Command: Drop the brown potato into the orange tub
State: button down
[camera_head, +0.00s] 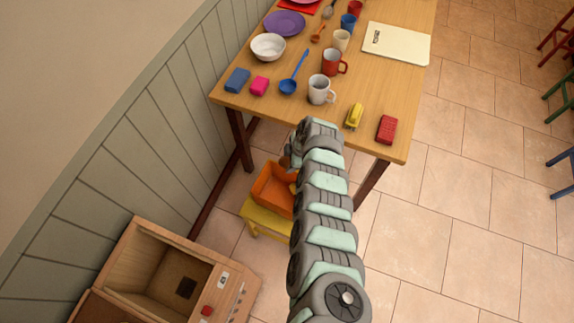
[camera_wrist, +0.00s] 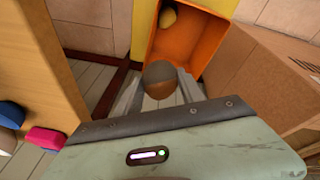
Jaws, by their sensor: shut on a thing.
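The orange tub (camera_head: 268,192) sits on a low yellow stool (camera_head: 256,218) beside the table, partly hidden by my arm. In the wrist view the tub (camera_wrist: 190,50) opens just beyond the fingers, with a rounded yellow thing (camera_wrist: 168,18) inside. My gripper (camera_wrist: 158,88) is shut on the brown potato (camera_wrist: 158,73), which sits between the two fingertips. The potato appears near the tub's edge; its exact height over the tub is not clear. In the head view my arm mostly hides the gripper and the potato.
An open wooden microwave (camera_head: 165,262) is at the lower left, near the stool.

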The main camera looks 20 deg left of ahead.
jog(key=s, duration=0.1)
jog(key=s+f+n, duration=0.1)
jog(key=shift+s, duration=0.3)
notch_tip(320, 180, down, 6)
jog(key=b, duration=0.5)
jog(key=shift+s+f, duration=0.15)
jog(key=c, duration=0.6)
grip_release()
jog(key=shift+c, duration=0.2)
jog(key=p+v, duration=0.3)
jog(key=v, duration=0.7)
jog(key=shift+r+p, duration=0.35)
jog(key=shift+r, duration=0.05)
